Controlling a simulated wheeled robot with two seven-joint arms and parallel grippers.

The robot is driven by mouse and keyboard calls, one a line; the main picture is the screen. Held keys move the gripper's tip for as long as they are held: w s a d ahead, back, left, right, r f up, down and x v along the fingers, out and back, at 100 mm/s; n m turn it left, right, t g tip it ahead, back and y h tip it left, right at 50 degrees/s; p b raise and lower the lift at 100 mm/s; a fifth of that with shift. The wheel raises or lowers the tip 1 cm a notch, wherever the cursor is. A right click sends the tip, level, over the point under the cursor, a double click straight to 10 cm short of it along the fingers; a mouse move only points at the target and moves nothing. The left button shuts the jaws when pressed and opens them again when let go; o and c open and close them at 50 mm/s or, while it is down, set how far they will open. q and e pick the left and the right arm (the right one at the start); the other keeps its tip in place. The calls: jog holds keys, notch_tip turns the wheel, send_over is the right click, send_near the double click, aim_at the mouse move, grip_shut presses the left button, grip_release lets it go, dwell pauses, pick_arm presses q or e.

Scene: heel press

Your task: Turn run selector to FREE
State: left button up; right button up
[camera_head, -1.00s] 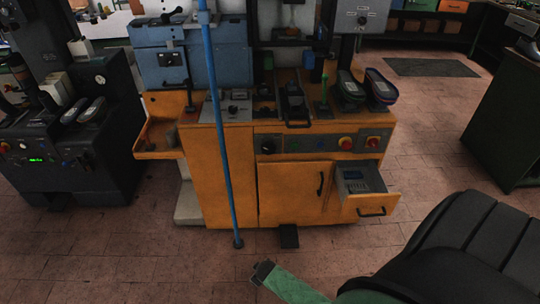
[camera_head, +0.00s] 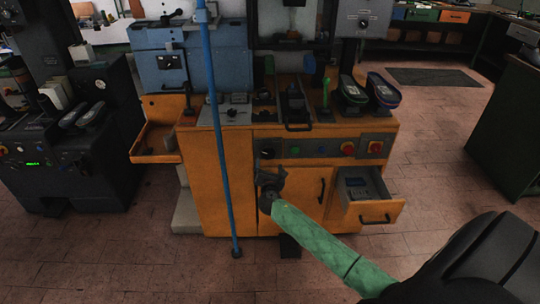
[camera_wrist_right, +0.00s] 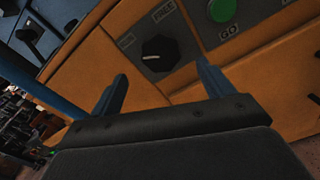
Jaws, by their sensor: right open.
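The run selector is a black knob on a grey plate at the left end of the orange machine's front panel. My right gripper (camera_head: 270,178) is just below the selector in the head view. In the right wrist view its two fingers (camera_wrist_right: 162,88) are spread apart and empty, with the selector beyond and between them, not touched. My left gripper is not in view.
A green GO button (camera_wrist_right: 222,10) sits right of the selector. Two red buttons (camera_head: 347,148) are farther along the panel. A blue pole (camera_head: 220,150) stands left of the gripper. An open drawer (camera_head: 372,205) juts out at the lower right.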

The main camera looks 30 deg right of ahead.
aim_at(268, 153)
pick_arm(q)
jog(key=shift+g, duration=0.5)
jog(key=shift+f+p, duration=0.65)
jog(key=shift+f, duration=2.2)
pick_arm(e)
jog(key=shift+w+d+n, duration=0.6)
jog(key=shift+w+d, duration=0.1)
jog(key=shift+w, duration=0.4)
jog(key=shift+w+d+n, duration=0.6)
jog(key=shift+w+d, duration=0.05)
jog(key=shift+w, duration=0.45)
jog(key=shift+w+d+n, duration=0.6)
jog(key=shift+w+d, duration=0.1)
jog(key=shift+w, duration=0.4)
jog(key=c, duration=1)
